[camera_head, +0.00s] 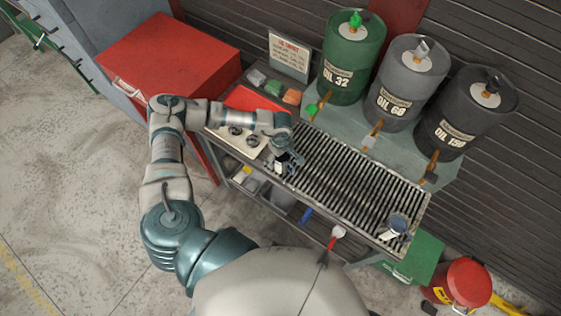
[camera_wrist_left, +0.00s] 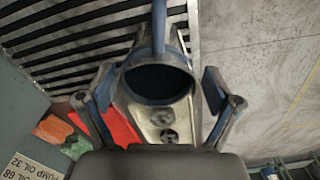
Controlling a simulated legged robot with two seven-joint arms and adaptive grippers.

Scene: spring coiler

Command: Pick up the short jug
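A dark blue-grey metal jug (camera_wrist_left: 157,84) stands between the fingers of my left gripper (camera_wrist_left: 158,100) in the left wrist view. I look into its dark round mouth; a narrow spout or handle points up in the picture. The fingers are apart, with gaps visible on both sides of the jug. In the head view my left gripper (camera_head: 285,164) is over the left end of the slatted grate and largely hides this jug. Another blue-grey jug (camera_head: 396,224) with a pale label stands at the grate's right end. I cannot tell which jug is shorter. My right gripper is not in view.
Three oil drums, green (camera_head: 352,60), grey (camera_head: 408,85) and black (camera_head: 466,115), stand behind the grate (camera_head: 345,180) with taps overhanging it. A red cabinet (camera_head: 170,65) is left. A red tray (camera_head: 254,101) and coloured cloths lie near the sign (camera_head: 289,55).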

